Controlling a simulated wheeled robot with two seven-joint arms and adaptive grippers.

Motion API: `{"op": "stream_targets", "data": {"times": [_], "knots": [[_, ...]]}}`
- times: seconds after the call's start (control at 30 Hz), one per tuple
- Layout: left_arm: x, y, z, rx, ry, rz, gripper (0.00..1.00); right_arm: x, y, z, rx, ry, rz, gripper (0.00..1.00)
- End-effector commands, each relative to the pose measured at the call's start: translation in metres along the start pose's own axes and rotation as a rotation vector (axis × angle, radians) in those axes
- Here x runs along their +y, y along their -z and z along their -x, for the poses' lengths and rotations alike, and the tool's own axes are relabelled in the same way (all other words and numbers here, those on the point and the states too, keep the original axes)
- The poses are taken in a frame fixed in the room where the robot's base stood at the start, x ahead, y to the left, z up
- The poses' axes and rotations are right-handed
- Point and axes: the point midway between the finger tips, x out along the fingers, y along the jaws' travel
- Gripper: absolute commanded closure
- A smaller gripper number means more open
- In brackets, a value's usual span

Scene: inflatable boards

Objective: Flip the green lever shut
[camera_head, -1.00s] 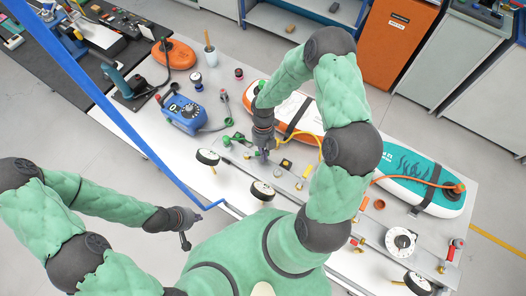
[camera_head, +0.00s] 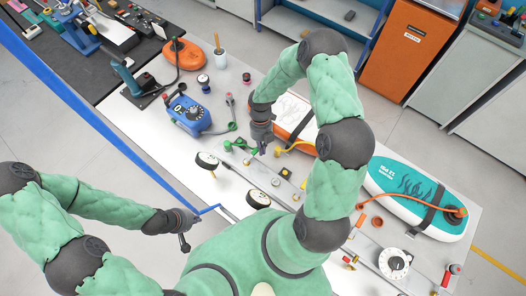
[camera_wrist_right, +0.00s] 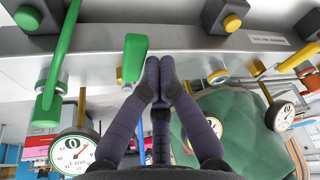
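Two green levers sit on a grey metal rail (camera_wrist_right: 230,65). A long one (camera_wrist_right: 60,55) stands at the left of the right wrist view, and a shorter, broader one (camera_wrist_right: 134,57) is just left of my right fingertips. The fingers of my right gripper (camera_wrist_right: 160,68) are together with nothing visible between them. They are beside the shorter lever; whether they touch it I cannot tell. In the head view green parts (camera_head: 240,143) show left of my right gripper (camera_head: 263,147). My left gripper (camera_head: 183,234) hangs off the table's near edge, too small to read.
Pressure gauges (camera_wrist_right: 75,150) and yellow fittings (camera_wrist_right: 218,76) line the rail. A blue pump box (camera_head: 188,115) is to the left on the white table. Orange-white and teal (camera_head: 400,190) boards lie behind and right. A white dial (camera_head: 394,263) is at the right.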

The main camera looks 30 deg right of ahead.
Motion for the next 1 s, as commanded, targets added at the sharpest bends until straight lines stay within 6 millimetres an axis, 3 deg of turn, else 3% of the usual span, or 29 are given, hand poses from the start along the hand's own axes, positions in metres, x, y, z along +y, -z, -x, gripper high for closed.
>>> {"op": "stream_targets", "data": {"times": [1.0], "knots": [[-0.0005, 0.0001, -0.0014, 0.000, 0.000, 0.000, 1.00, 0.0041, -0.0078, 0.0103, -0.004, 0.000, 0.000, 1.00]]}}
